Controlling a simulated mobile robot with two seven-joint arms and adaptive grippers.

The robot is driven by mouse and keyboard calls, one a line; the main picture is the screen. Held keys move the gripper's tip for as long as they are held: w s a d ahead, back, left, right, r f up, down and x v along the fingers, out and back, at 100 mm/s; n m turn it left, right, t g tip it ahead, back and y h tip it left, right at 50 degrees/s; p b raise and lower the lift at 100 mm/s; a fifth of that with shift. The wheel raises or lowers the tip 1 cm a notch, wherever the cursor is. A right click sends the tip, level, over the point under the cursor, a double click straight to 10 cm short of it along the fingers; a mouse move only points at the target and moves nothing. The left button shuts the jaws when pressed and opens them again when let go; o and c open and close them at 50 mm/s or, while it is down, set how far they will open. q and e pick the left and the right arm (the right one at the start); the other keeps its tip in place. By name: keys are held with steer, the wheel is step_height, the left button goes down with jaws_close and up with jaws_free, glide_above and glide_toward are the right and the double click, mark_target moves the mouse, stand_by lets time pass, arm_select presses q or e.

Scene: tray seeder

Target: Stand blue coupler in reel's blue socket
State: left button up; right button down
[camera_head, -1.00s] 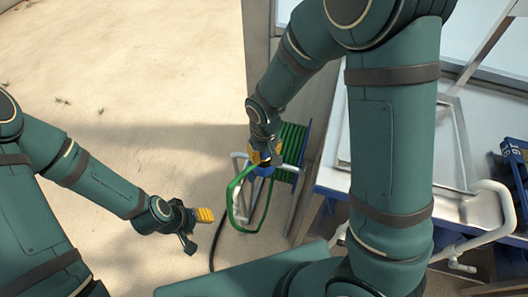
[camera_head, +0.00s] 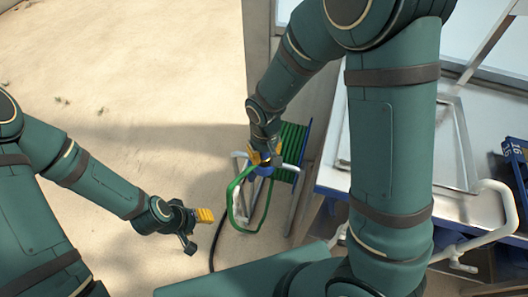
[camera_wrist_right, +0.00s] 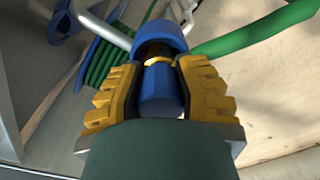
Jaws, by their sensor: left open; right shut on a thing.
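The blue coupler (camera_wrist_right: 160,92) stands between the yellow fingers of my right gripper (camera_wrist_right: 157,98) in the right wrist view. A brass-coloured ring shows at its far end, against a wider blue cup (camera_wrist_right: 160,32) that looks like the reel's blue socket. How deep the coupler sits in it is hidden. In the head view my right gripper (camera_head: 264,156) is at the top of the hose reel (camera_head: 291,143), with blue (camera_head: 263,170) showing just below its fingers. My left gripper (camera_head: 203,217) is open and empty, low to the left of the reel.
A green hose (camera_head: 236,190) loops down beside the reel's pale tube frame (camera_head: 297,200). A dark hose (camera_head: 214,245) runs along the floor. A bench with a metal top (camera_head: 390,190) stands at right. The sandy floor at left is clear.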

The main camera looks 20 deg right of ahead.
arm_select(q)
steer(key=shift+f+b, duration=0.3)
steer(key=shift+f, duration=0.05)
arm_select(e)
steer(key=shift+f, duration=0.45)
steer(key=c, duration=1.1)
jaws_free()
arm_select(q)
steer(key=shift+w, duration=0.1)
arm_select(e)
steer(key=shift+o, duration=0.2)
steer(key=shift+s+r+p, duration=0.1)
steer(key=shift+r+p, duration=1.3)
steer(key=shift+r, duration=0.4)
steer(key=shift+s+r+p, duration=0.15)
steer(key=shift+r+p, duration=2.75)
steer(key=shift+r, duration=0.9)
arm_select(q)
step_height(320, 180, up, 8)
steer(key=w, duration=0.2)
steer(key=shift+a+r+t, duration=0.2)
steer(key=shift+r+t, duration=0.05)
steer(key=shift+t, duration=0.05)
steer(key=shift+s, duration=0.1)
